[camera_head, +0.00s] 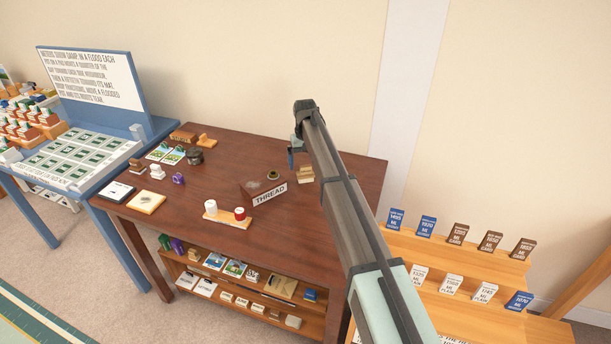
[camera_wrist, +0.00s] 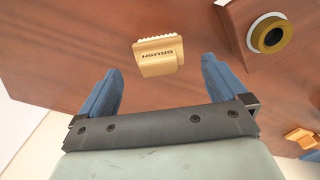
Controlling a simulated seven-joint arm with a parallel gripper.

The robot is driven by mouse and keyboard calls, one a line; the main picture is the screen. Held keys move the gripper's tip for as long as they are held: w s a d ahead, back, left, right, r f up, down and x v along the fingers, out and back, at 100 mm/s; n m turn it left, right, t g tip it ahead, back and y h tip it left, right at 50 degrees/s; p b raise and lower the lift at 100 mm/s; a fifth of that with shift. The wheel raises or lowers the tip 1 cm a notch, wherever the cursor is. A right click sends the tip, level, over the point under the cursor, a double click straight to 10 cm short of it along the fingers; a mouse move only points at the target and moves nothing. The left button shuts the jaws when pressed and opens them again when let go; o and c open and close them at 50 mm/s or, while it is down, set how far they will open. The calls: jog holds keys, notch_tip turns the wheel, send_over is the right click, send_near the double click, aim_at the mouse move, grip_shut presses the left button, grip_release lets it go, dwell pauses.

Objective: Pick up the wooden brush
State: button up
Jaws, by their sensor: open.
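The wooden brush (camera_wrist: 158,58) is a pale block with a ridged edge and the word BRUSH on its face. It lies on the dark brown table, ahead of my fingertips and roughly centred between them in the wrist view. In the head view the brush (camera_head: 305,175) shows near the table's right side, just right of the THREAD box. My gripper (camera_wrist: 162,66) is open and empty, with its two blue fingers apart on either side of the brush in the picture. In the head view my gripper (camera_head: 293,157) hangs just behind and above the brush, partly hidden by my arm.
The THREAD box (camera_head: 268,195) stands close beside the brush, with a dark-centred ring (camera_wrist: 268,36) on it. A board with spools (camera_head: 228,217) lies nearer the front edge. Stamps and cards sit at the table's left. The table's far right is bare.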

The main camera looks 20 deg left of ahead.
aim_at(306, 166)
notch_tip(306, 166, down, 5)
jog(key=shift+s+d+r, duration=0.1)
jog(key=shift+d, duration=0.05)
jog(key=c, duration=1.1)
jog(key=shift+c, duration=0.2)
notch_tip(306, 166, up, 10)
dwell(0.4)
